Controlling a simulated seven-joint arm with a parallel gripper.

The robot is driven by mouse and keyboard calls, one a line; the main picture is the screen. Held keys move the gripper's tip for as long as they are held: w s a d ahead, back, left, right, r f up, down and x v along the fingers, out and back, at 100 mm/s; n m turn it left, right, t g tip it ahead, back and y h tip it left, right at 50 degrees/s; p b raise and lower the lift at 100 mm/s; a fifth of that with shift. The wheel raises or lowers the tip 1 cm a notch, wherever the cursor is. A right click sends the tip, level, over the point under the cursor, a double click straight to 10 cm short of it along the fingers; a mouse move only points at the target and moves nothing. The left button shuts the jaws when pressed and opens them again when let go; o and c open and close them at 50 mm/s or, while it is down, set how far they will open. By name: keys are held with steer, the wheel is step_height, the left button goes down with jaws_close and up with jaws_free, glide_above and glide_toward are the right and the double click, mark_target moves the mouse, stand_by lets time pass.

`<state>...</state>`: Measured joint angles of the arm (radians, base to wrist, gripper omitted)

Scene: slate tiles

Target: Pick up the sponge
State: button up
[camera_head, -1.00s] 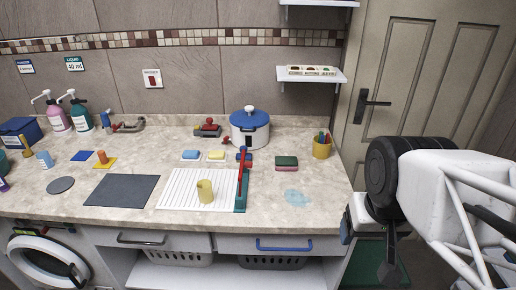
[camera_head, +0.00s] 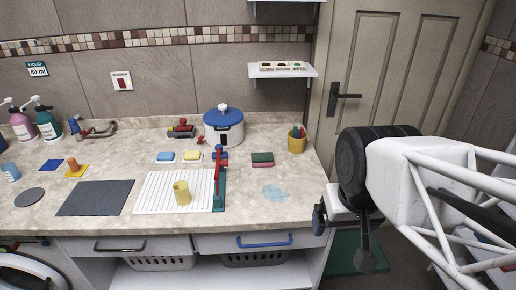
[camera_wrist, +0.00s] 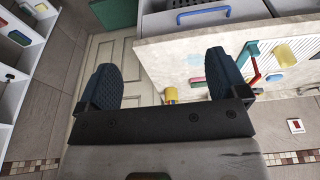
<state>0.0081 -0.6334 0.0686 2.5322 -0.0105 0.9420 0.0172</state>
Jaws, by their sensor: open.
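I cannot tell which of these the task means. My gripper (camera_head: 343,235) hangs in front of the counter's right end, below the counter top and apart from all the blocks. In the wrist view its two dark fingers (camera_wrist: 163,82) are spread wide with nothing between them.
The counter (camera_head: 245,185) also holds a blue-lidded pot (camera_head: 223,126), a yellow cup with pens (camera_head: 297,141), a red-handled tool (camera_head: 219,178), a ribbed white mat (camera_head: 155,193) with a yellow mug (camera_head: 182,193), and a light blue puddle (camera_head: 275,193). A shelf (camera_head: 283,70) hangs above.

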steer(key=shift+w, duration=0.1)
steer(key=n+g, duration=0.3)
steer(key=n, duration=1.5)
glide_above(262, 156)
steer(key=f, duration=1.2)
steer(key=shift+s+f, duration=0.25)
steer(key=shift+f, duration=0.15)
steer(key=shift+w+a+f, duration=0.1)
steer(key=shift+w+f, duration=0.05)
steer(key=shift+f, duration=0.05)
steer(key=shift+f, duration=0.1)
steer(key=shift+f, duration=1.2)
